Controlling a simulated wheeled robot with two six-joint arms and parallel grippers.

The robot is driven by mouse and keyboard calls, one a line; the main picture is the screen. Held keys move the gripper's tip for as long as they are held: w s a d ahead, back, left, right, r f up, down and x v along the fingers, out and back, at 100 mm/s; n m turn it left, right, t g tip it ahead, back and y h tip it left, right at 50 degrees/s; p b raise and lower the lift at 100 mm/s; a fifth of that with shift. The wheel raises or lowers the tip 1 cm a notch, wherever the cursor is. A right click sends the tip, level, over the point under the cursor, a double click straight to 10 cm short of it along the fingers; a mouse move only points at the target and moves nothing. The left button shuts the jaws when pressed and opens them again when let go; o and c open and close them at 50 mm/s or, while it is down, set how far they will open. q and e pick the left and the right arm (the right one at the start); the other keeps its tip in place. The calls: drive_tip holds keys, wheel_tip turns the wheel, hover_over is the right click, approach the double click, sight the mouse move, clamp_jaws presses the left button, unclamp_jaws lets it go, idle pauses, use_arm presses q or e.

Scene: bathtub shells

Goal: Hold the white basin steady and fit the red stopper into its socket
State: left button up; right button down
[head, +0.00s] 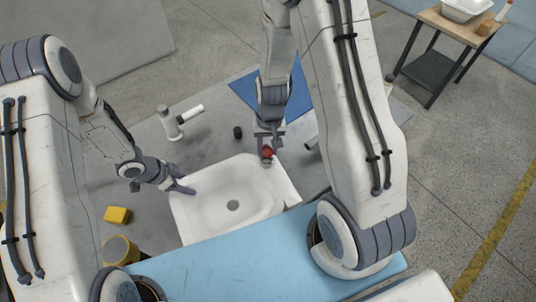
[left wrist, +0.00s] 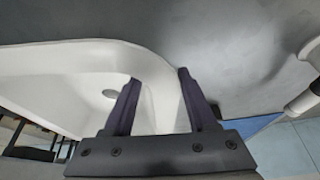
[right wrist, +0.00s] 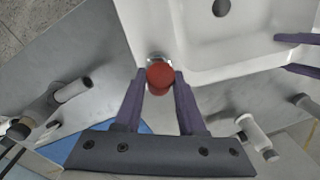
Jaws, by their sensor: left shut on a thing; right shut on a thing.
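The white basin (head: 205,212) lies on the grey work surface, with a round grey drain in its floor. My left gripper (head: 187,187) is shut on its left rim; in the left wrist view the two fingers (left wrist: 160,100) straddle the white wall (left wrist: 155,75). My right gripper (head: 267,157) is shut on the red stopper (head: 267,152) at the basin's far rim. In the right wrist view the stopper (right wrist: 160,74) sits between the fingertips, overlapping a shiny metal ring (right wrist: 154,58) at the basin's corner. I cannot tell whether the stopper touches the ring or is above it.
A white and grey tap-like fitting (head: 172,124) and a small black cylinder (head: 238,132) stand behind the basin. A yellow block (head: 117,215) and a yellow-topped round thing (head: 120,250) are at left. A blue mat (head: 245,88) lies beyond. A side table (head: 452,25) stands far right.

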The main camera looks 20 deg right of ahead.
sight(268, 156)
drive_tip(key=shift+f, duration=1.95)
drive_tip(key=shift+f, duration=0.15)
drive_tip(key=c, duration=0.5)
unclamp_jaws()
drive_tip(key=r, duration=0.7)
drive_tip(key=d+r, duration=0.1)
drive_tip(key=r, duration=0.2)
drive_tip(key=shift+w+r, duration=0.1)
drive_tip(key=shift+r, duration=0.25)
drive_tip(key=shift+a+r, duration=0.2)
drive_tip(key=shift+r, duration=0.5)
drive_tip(key=s+a+r+n, duration=0.5)
drive_tip(key=s+a+r, duration=0.1)
drive_tip(key=s, duration=0.3)
drive_tip(key=s+a+r+n, duration=0.5)
drive_tip(key=s+a+r, duration=0.1)
drive_tip(key=s, duration=0.4)
drive_tip(key=shift+r+y, duration=0.2)
drive_tip(key=shift+y, duration=0.1)
